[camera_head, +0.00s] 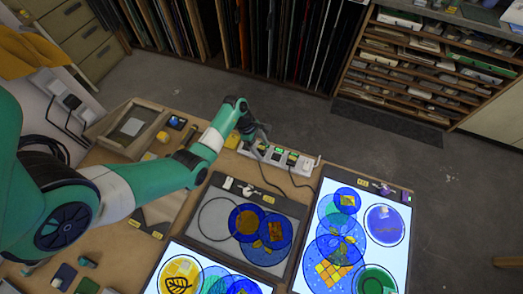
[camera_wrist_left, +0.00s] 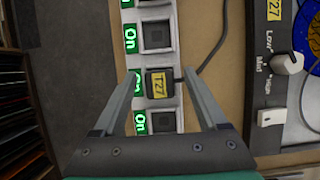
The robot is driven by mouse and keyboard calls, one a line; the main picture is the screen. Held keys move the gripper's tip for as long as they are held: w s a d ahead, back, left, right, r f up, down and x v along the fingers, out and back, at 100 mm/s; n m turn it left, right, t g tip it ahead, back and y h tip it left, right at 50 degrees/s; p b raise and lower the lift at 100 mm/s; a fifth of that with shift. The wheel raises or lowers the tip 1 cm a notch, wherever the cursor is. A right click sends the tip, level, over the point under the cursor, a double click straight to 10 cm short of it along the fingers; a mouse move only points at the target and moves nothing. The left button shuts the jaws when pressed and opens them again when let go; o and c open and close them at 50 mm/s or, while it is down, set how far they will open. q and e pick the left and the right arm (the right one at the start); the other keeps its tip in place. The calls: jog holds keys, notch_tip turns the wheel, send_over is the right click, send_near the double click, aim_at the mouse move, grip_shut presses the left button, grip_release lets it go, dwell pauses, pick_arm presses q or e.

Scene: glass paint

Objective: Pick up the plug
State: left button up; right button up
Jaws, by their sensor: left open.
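The black plug (camera_wrist_left: 160,84) with a yellow T27 label sits in a socket of the white power strip (camera_wrist_left: 163,12), seen in the left wrist view. Its dark cable leaves to the right and curves up. My left gripper (camera_wrist_left: 160,74) is open, with one fingertip on each side of the plug and gaps visible between. In the head view, my left gripper (camera_head: 258,139) is over the left part of the power strip (camera_head: 308,163) and hides the plug. My right gripper is in neither view.
Green "On" lights line the strip. A dim light panel (camera_head: 207,252) with coloured glass discs lies in front of it. Lit panels are at right (camera_head: 400,205) and in front. A wooden frame (camera_head: 110,144) lies at left. A wall outlet (camera_head: 72,101) holds another plug.

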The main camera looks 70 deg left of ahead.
aim_at(265, 148)
pick_arm(q)
grip_shut()
dwell(0.3)
jog(key=shift+r, duration=0.15)
jog(key=shift+r, duration=0.3)
notch_tip(265, 148, up, 3)
jog(key=shift+f+p, duration=0.2)
jog(key=shift+p, duration=0.45)
jog(key=s+d+r+p, duration=0.4)
jog(key=s+r+p, duration=0.1)
jog(key=r+p, duration=0.1)
jog(key=s+d+r+p, duration=0.5)
jog(key=r+p, duration=0.1)
jog(key=r, duration=0.2)
jog(key=shift+d+r, duration=0.25)
jog(key=shift+r, duration=0.05)
